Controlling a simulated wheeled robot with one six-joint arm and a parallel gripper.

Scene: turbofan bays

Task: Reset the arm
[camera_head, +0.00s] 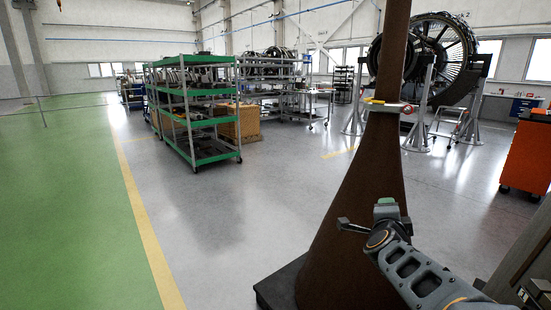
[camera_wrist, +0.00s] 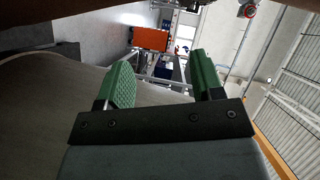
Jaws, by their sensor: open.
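My arm reaches in from the lower right of the head view. My gripper (camera_head: 378,217) is at its end, with a green pad showing at the top. In the wrist view, my gripper (camera_wrist: 163,80) has its two green ribbed fingers well apart. The space between them is empty, and nothing is held. The fingers point toward the far floor and an orange cabinet in the distance.
A brown flared column (camera_head: 360,195) on a dark base rises close behind my gripper in the head view. A green shelf rack (camera_head: 215,157), an engine on a stand (camera_head: 440,62) and an orange cabinet (camera_head: 525,157) stand farther off. The left floor is clear.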

